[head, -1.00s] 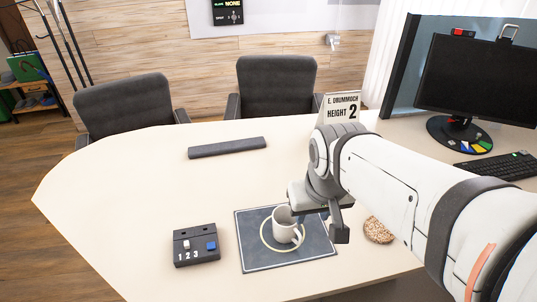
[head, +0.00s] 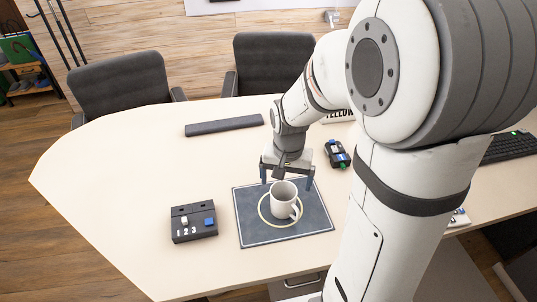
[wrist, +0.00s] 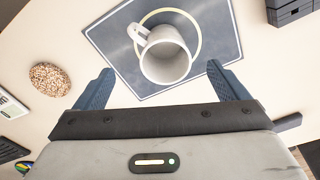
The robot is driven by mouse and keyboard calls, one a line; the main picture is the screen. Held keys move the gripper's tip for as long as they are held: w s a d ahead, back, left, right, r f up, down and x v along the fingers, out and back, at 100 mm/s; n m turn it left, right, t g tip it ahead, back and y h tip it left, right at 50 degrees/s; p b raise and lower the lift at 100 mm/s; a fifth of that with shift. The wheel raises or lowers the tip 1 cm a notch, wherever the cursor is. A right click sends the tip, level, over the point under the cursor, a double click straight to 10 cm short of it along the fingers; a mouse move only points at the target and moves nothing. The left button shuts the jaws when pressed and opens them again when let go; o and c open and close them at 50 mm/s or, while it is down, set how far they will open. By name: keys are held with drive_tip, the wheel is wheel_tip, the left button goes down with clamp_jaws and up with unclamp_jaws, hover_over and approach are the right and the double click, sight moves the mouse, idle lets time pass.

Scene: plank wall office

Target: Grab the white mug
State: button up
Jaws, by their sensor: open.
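The white mug (head: 284,200) stands upright on a dark mat (head: 254,238), inside a pale ring printed on it. Its handle points to the lower right in the head view. My gripper (head: 287,180) is open and empty just behind the mug. In the wrist view, the mug (wrist: 165,55) lies ahead of and between my two spread fingers (wrist: 160,80), with its handle toward the upper left. The fingers appear apart from the mug.
A black box with numbered switches (head: 194,222) is left of the mat. A dark bar (head: 224,125) lies farther back. A small dark device (head: 337,154) sits behind right. A round speckled coaster (wrist: 50,79) is beside the mat. The table's left side is clear.

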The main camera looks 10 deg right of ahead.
sight(283, 200)
drive_tip(key=shift+o, duration=0.2)
drive_tip(key=shift+m, duration=0.5)
drive_tip(key=f, duration=0.1)
drive_tip(key=w+f, duration=0.1)
drive_tip(key=f, duration=0.1)
drive_tip(key=w+f, duration=0.1)
drive_tip(key=shift+a+f, duration=0.15)
drive_tip(key=shift+f, duration=0.05)
drive_tip(key=f, duration=0.8)
drive_tip(key=shift+w+d, duration=0.15)
drive_tip(key=shift+d, duration=0.1)
drive_tip(key=shift+r, duration=0.1)
drive_tip(key=shift+c, duration=0.6)
drive_tip(key=c, duration=1.1)
drive_tip(key=shift+c, duration=0.2)
